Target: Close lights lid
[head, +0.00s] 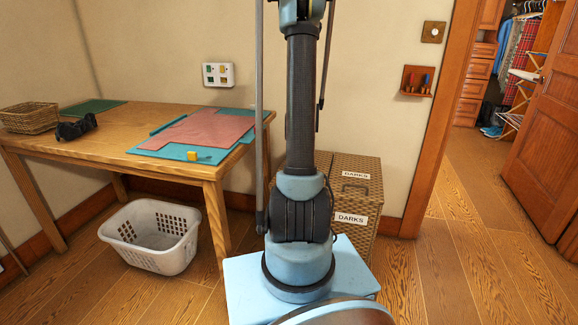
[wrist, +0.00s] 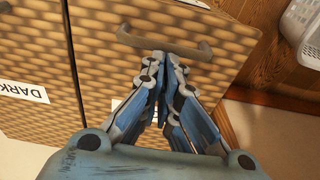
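A woven wicker hamper (head: 362,200) stands against the wall, its left part hidden behind my arm. Its visible labels read DARKS; no label reading LIGHTS can be read. In the wrist view a woven panel (wrist: 100,75) with a dark curved handle (wrist: 185,50) fills much of the picture. A dark seam divides it from another woven panel (wrist: 30,60) with a partly cut-off DARKS label. My gripper (wrist: 163,66) has its fingertips together at the handle's lower edge; contact is unclear. The fingers mostly cover a white label behind them. The gripper is hidden in the head view.
A wooden table (head: 120,109) with a cutting mat and pink cloth stands left of my arm. A white laundry basket (head: 150,236) sits on the floor by it. An open doorway and wooden door (head: 546,140) are at right. Floor between hamper and door is clear.

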